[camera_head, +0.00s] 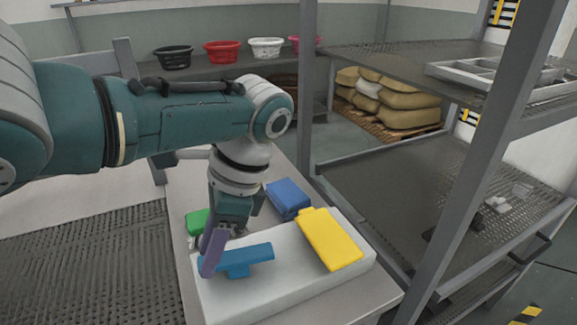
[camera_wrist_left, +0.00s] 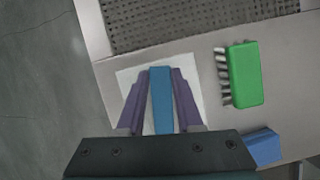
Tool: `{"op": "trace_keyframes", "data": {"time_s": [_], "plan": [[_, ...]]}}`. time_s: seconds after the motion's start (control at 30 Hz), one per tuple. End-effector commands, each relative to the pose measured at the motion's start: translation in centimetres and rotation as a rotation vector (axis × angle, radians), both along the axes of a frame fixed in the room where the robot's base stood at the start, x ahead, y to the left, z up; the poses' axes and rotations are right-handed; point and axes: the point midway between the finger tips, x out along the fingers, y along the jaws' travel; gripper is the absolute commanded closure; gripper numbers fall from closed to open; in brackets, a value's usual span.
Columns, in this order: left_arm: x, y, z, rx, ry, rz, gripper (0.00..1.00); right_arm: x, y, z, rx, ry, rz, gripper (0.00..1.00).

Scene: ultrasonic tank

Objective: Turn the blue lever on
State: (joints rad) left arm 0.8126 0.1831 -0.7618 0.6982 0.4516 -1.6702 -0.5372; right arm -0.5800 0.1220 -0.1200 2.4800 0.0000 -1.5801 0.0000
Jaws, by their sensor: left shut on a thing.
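The blue lever (camera_head: 250,255) is a flat bar on a short stem on a white box (camera_head: 290,291). Its long bar runs level across the box's left half. My left gripper (camera_head: 207,268) reaches down from above at the bar's left end. In the left wrist view the blue lever (camera_wrist_left: 161,103) lies between the two purple fingers, and the gripper (camera_wrist_left: 160,78) is shut on it. The fingers hide part of the lever's left end. My right gripper is in neither view.
A yellow flat piece (camera_head: 330,239) lies on the box's right half. A blue block (camera_head: 288,197) and a green brush (camera_wrist_left: 245,75) lie on the table behind the box. A metal rack (camera_head: 479,165) stands close on the right. Coloured tubs (camera_head: 221,52) sit on a back shelf.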

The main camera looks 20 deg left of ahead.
Motion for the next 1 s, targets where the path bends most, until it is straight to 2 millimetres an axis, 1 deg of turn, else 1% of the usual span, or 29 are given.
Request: {"op": "trace_keyframes", "data": {"time_s": [0.17, 0.2, 0.43, 0.67, 0.77, 0.87, 1.0], "plan": [[0.0, -0.1, 0.1, -0.001, 0.003, 0.004, 1.0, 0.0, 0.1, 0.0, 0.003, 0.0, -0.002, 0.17], [0.0, -0.1, 0.1, -0.001, 0.003, 0.004, 0.62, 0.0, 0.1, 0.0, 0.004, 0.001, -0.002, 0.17], [0.0, 0.0, 0.1, -0.001, 0.001, 0.002, 0.36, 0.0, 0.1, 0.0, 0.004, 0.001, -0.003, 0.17], [0.0, 0.0, 0.1, 0.0, 0.0, 0.001, 0.35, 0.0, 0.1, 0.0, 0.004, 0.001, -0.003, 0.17], [0.1, -0.2, 0.5, -0.002, -0.001, 0.0, 0.35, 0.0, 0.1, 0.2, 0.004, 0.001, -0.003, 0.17], [0.5, -0.6, 1.8, -0.002, -0.004, -0.001, 0.35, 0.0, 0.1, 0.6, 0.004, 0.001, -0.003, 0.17], [1.3, -1.4, 4.5, -0.002, -0.005, -0.001, 0.35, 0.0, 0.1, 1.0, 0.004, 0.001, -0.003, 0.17]]}}
